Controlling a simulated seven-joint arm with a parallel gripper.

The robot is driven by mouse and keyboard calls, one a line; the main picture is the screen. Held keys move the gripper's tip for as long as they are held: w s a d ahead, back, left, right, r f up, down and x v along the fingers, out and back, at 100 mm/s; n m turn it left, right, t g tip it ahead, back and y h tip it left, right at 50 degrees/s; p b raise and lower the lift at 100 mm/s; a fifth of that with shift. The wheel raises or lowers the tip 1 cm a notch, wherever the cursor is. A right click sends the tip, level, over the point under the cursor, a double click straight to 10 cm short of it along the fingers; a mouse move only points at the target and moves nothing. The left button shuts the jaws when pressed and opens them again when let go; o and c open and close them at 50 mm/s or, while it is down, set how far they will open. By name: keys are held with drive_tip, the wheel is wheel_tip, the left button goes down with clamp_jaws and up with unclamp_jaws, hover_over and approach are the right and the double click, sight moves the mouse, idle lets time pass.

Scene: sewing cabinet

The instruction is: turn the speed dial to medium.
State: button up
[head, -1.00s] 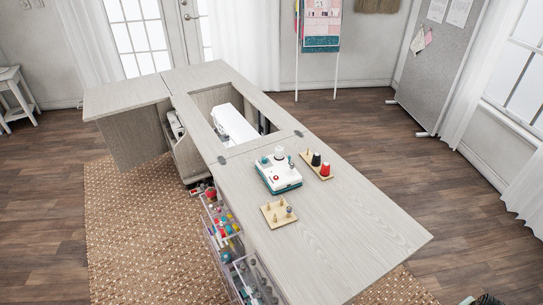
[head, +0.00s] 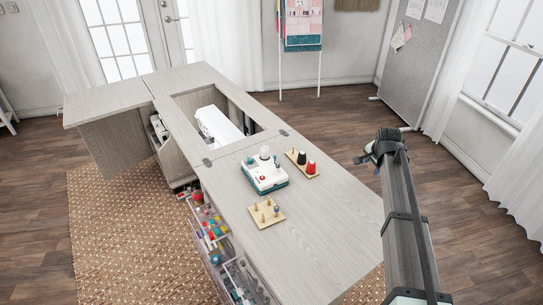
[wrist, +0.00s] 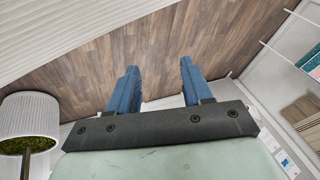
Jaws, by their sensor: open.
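A small white and teal machine (head: 265,172) stands on the wooden cabinet top in the head view. It has a white round piece on top and small controls on its face. The speed dial is too small to make out, and its setting cannot be read. My gripper (head: 366,159) is to the right of the cabinet, in the air and well apart from the machine. In the wrist view my gripper (wrist: 158,88) shows two blue fingers spread apart with nothing between them.
A peg board with black and red spools (head: 302,162) stands right of the machine. Another peg board (head: 266,212) is in front of it. A white sewing machine (head: 217,127) sits in the cabinet's opening. The cabinet top (head: 318,235) is clear toward the front right.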

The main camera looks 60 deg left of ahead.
drive_tip(key=s+a+r+g+h, duration=0.1)
drive_tip(key=s+a+r, duration=0.2)
drive_tip(key=s+a, duration=0.6)
drive_tip(key=s+a+r+g, duration=0.2)
drive_tip(key=s+a+r, duration=0.1)
drive_tip(key=s+a, duration=0.65)
drive_tip(key=g+h, duration=0.1)
drive_tip(key=h, duration=0.2)
approach(250, 159)
drive_tip(key=shift+n, duration=0.4)
wheel_tip(250, 159, down, 8)
drive_tip(key=shift+d+f, duration=0.15)
drive_tip(key=shift+f, duration=0.1)
drive_tip(key=shift+c, duration=0.2)
clamp_jaws()
